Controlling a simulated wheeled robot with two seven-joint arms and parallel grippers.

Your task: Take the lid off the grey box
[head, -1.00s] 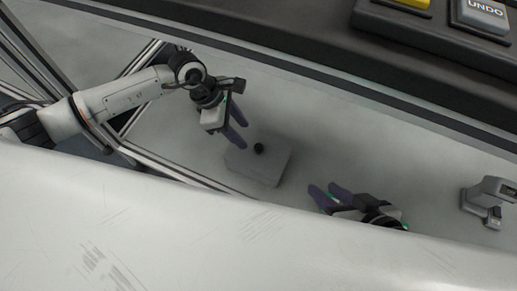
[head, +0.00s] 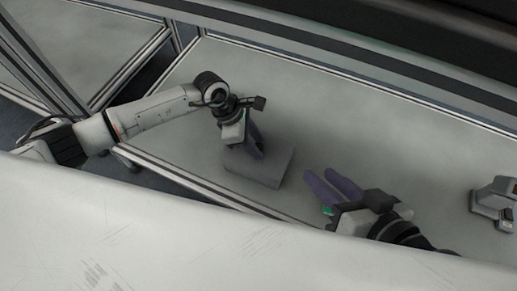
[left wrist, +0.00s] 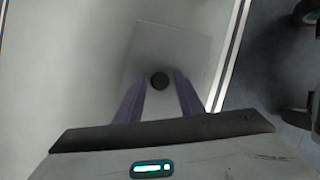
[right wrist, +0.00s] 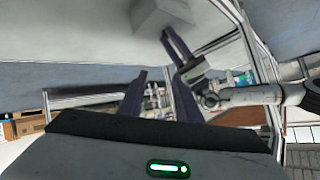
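The grey box (head: 262,168) sits on the table near its front edge, with its lid on. In the left wrist view the lid (left wrist: 184,52) is a light grey rectangle with a round black knob (left wrist: 159,81). My left gripper (head: 256,152) is over the box, pointing down; its open fingers (left wrist: 160,86) lie either side of the knob in the left wrist view. I cannot tell whether they touch it. In the head view the gripper hides the knob. My right gripper (head: 325,182) is open and empty, to the right of the box. The box also shows in the right wrist view (right wrist: 163,15).
A grey scanner (head: 494,203) stands on the table (head: 400,145) at the far right. The table behind the box is clear. A large pale surface (head: 150,225) fills the lower part of the head view and hides part of the table's front edge.

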